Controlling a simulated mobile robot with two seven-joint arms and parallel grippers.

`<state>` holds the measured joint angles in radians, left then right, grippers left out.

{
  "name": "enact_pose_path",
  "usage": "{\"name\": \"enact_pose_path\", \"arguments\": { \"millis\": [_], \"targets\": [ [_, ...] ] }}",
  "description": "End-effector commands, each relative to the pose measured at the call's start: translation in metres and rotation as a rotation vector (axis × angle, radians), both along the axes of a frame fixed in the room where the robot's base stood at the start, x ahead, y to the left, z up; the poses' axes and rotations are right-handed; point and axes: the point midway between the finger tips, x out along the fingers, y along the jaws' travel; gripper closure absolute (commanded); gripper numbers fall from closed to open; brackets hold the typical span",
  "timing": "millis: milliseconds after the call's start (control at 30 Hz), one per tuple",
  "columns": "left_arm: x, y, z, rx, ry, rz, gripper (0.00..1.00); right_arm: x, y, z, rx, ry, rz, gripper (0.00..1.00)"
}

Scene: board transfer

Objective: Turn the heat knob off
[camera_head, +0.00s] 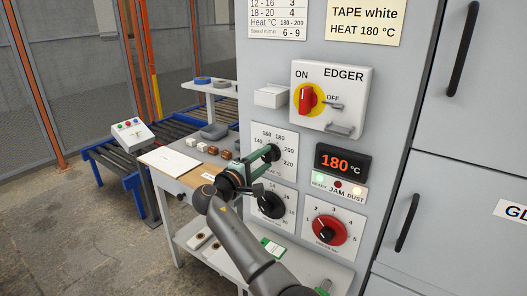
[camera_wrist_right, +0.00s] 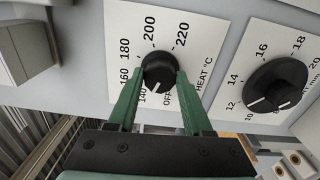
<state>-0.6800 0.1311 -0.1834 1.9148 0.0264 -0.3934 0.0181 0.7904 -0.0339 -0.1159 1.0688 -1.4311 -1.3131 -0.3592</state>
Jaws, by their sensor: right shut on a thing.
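The heat knob (camera_wrist_right: 160,69) is a round black knob on a white dial plate marked OFF and 140 to 220. In the right wrist view, its white pointer line points down and slightly left, between 140 and OFF. My right gripper (camera_wrist_right: 159,80) has its green fingers shut on the knob, one on each side. In the head view, my right gripper (camera_head: 267,156) reaches the HEAT plate (camera_head: 286,138) and largely covers the knob. The red display (camera_head: 335,163) reads 180 °C. My left gripper is not in view.
A second black dial (camera_head: 270,205) sits below, with a red-ringed knob (camera_head: 325,230) to its right. The EDGER switch (camera_head: 309,98) is above, its red handle at ON. A side table (camera_head: 180,182) with small blocks stands left. Cabinet handles (camera_head: 406,222) project at right.

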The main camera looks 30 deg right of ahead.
Motion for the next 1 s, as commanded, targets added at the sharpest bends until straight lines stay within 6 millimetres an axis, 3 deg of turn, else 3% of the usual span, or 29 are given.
{"name": "enact_pose_path", "arguments": {
  "millis": [33,300,700,1000],
  "targets": [
    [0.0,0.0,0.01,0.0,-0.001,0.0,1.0,0.001,0.0,0.006,-0.021,0.041,0.002,1.0],
    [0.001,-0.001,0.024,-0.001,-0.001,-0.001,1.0,0.001,0.0,0.005,-0.119,0.275,0.002,1.0],
    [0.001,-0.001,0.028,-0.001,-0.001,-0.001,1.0,0.001,0.0,0.003,-0.234,0.556,0.001,1.0],
    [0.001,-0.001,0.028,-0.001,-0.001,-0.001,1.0,0.001,0.0,0.003,-0.277,0.659,0.0,1.0]
  ]
}}
